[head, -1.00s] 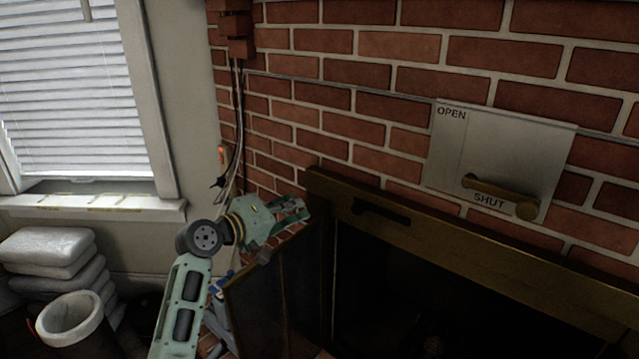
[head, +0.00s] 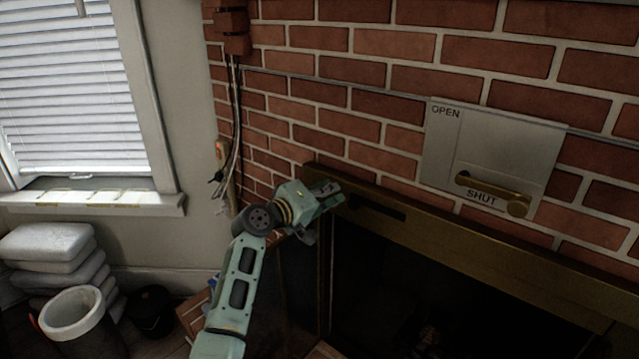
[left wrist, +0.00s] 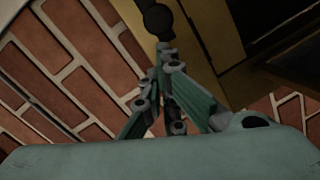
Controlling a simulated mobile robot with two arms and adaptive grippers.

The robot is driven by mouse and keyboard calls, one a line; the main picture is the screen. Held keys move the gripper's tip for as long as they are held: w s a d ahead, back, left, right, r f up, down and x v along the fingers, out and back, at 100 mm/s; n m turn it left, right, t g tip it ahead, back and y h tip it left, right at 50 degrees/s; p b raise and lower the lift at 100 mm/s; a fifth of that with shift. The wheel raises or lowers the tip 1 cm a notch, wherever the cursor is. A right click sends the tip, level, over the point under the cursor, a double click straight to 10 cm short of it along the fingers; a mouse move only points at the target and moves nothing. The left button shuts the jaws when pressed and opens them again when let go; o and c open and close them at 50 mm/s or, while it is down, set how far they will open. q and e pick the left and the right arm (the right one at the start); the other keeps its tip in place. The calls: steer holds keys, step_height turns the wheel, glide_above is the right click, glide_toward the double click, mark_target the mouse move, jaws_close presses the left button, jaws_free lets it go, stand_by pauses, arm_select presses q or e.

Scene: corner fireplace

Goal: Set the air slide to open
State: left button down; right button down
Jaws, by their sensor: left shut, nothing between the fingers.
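The air slide is a pale plate (head: 492,150) on the brick wall above the firebox, lettered OPEN at its top left and SHUT low down. Its brass handle (head: 488,190) lies across the lower part, just above the SHUT lettering, with a round knob at its right end. My left gripper (head: 328,190) is shut and empty, at the upper left corner of the brass fireplace frame, well left of the handle and apart from it. Its closed fingers show in the left wrist view (left wrist: 163,58). The slide is not visible there. My right gripper is in neither view.
The brass frame (head: 460,245) runs under the slide, with a dark bar (head: 378,208) on its upper left. Cables (head: 233,140) hang on the wall. Stacked sacks (head: 55,255) and a pale pot (head: 72,312) stand left. The wall between gripper and slide is clear.

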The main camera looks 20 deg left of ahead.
mark_target(368, 194)
arm_select(q)
steer(key=shift+d+f, duration=0.1)
steer(key=shift+f, duration=0.05)
steer(key=shift+d, duration=0.1)
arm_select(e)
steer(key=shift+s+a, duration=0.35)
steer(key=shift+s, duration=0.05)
